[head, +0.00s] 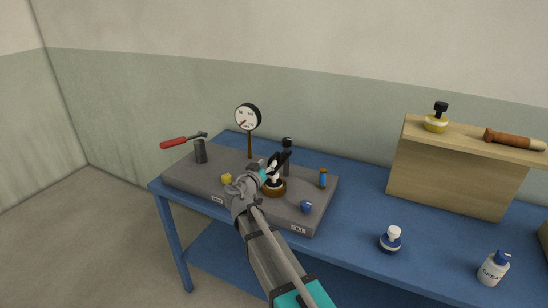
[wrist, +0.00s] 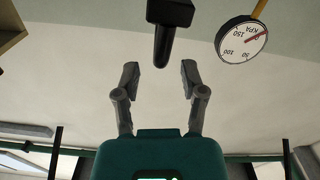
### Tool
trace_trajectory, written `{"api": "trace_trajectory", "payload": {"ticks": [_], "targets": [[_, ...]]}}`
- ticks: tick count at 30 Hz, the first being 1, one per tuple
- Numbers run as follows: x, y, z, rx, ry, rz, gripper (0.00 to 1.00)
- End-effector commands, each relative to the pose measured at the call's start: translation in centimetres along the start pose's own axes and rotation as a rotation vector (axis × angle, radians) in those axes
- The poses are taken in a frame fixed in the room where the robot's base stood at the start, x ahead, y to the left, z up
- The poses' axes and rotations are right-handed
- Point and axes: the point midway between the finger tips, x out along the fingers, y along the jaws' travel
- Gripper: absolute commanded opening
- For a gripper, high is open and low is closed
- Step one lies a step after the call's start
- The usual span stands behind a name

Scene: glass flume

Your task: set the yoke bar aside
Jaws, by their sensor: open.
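My gripper (head: 277,161) is open above the middle of the grey base (head: 228,202), over a round brown and white fitting (head: 274,188). In the wrist view, the fingers of my gripper (wrist: 160,76) stand apart. A dark piece with a narrower rounded end (wrist: 162,42) shows just beyond the gap between them, and nothing is held. In the head view a dark post with a black cap (head: 287,143) stands just behind my gripper and is partly hidden by it. I cannot tell for sure which dark piece is the yoke bar.
A pressure gauge (head: 247,117) on a brass stem stands behind left; it also shows in the wrist view (wrist: 242,39). A red-handled tool (head: 174,142) lies across a dark cylinder (head: 200,151). A wooden box (head: 450,172) stands right.

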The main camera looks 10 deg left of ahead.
Motion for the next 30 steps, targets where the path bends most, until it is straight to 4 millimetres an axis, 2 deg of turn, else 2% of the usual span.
{"api": "trace_trajectory", "payload": {"ticks": [1, 6, 12, 25, 26, 30], "targets": [[1.0, -0.2, 0.0, 0.000, 0.000, 0.001, 0.54], [3.3, -0.1, 0.0, 0.000, 0.000, 0.001, 0.54], [5.0, -0.1, 0.0, 0.000, 0.000, 0.001, 0.54], [5.5, 0.0, 0.0, 0.000, 0.000, -0.001, 0.54], [5.5, 0.0, 0.0, 0.000, 0.000, -0.001, 0.52], [5.5, 0.0, 0.0, 0.000, 0.000, 0.000, 0.26]]}}
